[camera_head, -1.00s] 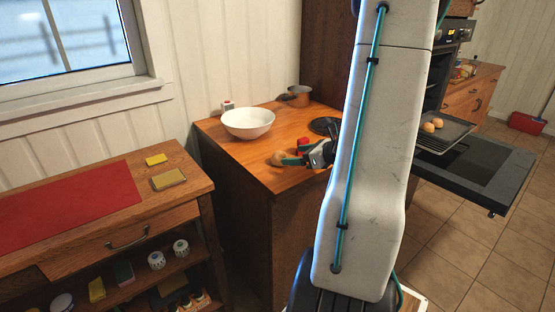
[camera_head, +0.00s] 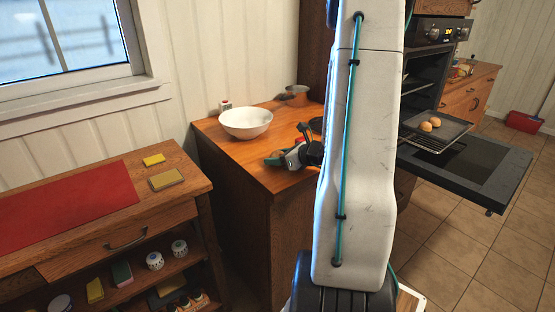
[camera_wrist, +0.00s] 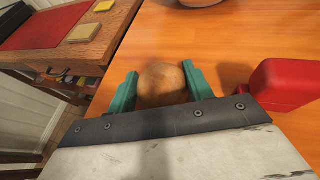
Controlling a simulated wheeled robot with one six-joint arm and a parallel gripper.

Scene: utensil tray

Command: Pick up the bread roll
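The round brown bread roll (camera_wrist: 162,83) lies between the two teal fingers of my gripper (camera_wrist: 160,80) in the wrist view. One finger is on each side of it, very close; I cannot tell whether both touch it. Its near part is hidden behind the dark edge of my gripper. In the head view, my gripper (camera_head: 277,158) is low over the front edge of the wooden counter (camera_head: 235,152), and the roll is mostly hidden by the fingers.
A red object (camera_wrist: 287,84) stands close to the right of my gripper. A white bowl (camera_head: 246,124) and a metal pot (camera_head: 296,96) are farther back on the counter. The oven door (camera_head: 470,168) is open at right, with more rolls (camera_head: 429,123) on its tray.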

